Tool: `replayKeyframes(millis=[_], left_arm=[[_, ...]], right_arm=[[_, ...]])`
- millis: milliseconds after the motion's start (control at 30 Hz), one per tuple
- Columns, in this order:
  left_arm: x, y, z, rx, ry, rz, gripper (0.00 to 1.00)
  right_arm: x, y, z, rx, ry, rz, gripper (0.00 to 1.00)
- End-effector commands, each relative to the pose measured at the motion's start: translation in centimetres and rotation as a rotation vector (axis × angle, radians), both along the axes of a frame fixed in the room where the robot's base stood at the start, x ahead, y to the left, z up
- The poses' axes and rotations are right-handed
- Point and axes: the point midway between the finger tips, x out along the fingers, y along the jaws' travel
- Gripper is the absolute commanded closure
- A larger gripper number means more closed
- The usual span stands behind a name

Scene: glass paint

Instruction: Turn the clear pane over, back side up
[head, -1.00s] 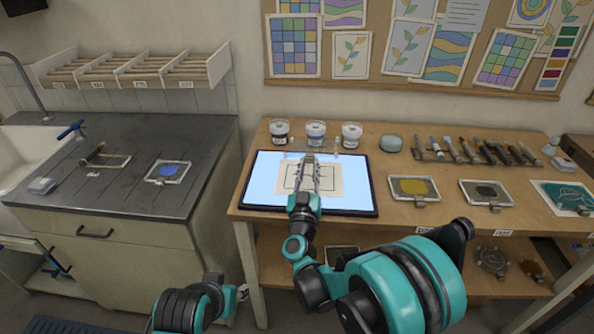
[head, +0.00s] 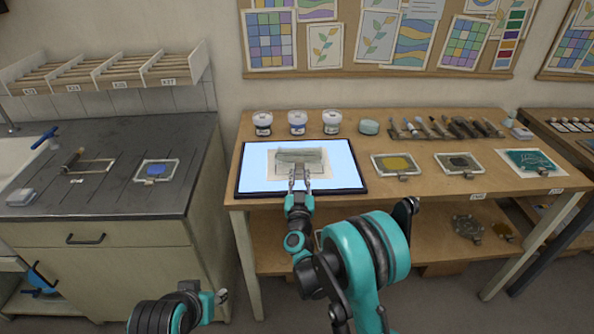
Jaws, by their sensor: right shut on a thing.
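The clear pane (head: 315,158) shows as a greyish see-through plate over the patterned paper (head: 257,169) on the lit light box (head: 350,172). It seems tilted, with a darker strip near its far edge. Which side of it faces up I cannot tell. My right gripper (head: 299,174) is shut on its near edge, above the front middle of the light box. The pane hides much of the paper's drawing. My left gripper (head: 221,296) is low at the bottom, in front of the cabinet, far from the pane; its fingers are too small to read.
Three paint jars (head: 297,123) stand behind the light box. A yellow pane (head: 398,164), a dark pane (head: 459,162) and a teal pane (head: 532,160) lie to its right. Several brushes (head: 440,128) lie behind them. A blue pane (head: 157,170) lies on the dark counter (head: 115,200).

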Motion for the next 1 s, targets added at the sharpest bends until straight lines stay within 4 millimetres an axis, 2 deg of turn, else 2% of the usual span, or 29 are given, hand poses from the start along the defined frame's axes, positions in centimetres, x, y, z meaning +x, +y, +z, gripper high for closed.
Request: replayKeyframes(millis=[467, 500, 567, 767, 900, 1000], left_arm=[[0.0, 0.0, 0.0, 0.0, 0.0, 0.0, 0.6], [0.0, 0.0, 0.0, 0.0, 0.0, 0.0, 0.6], [0.0, 0.0, 0.0, 0.0, 0.0, 0.0, 0.6], [0.0, 0.0, 0.0, 0.0, 0.0, 0.0, 0.6], [0.0, 0.0, 0.0, 0.0, 0.0, 0.0, 0.6], [0.0, 0.0, 0.0, 0.0, 0.0, 0.0, 0.6]], right_arm=[[0.02, 0.0, -0.07, 0.0, 0.0, 0.001, 1.0], [0.01, 0.0, -0.07, 0.0, 0.0, 0.001, 0.68], [0.01, 0.0, -0.06, 0.0, 0.0, 0.001, 0.54], [0.01, 0.01, -0.07, 0.0, 0.0, 0.001, 0.54], [0.02, 0.01, -0.09, 0.0, 0.0, 0.001, 0.3], [0.02, 0.01, -0.08, 0.0, 0.0, 0.001, 0.3]])
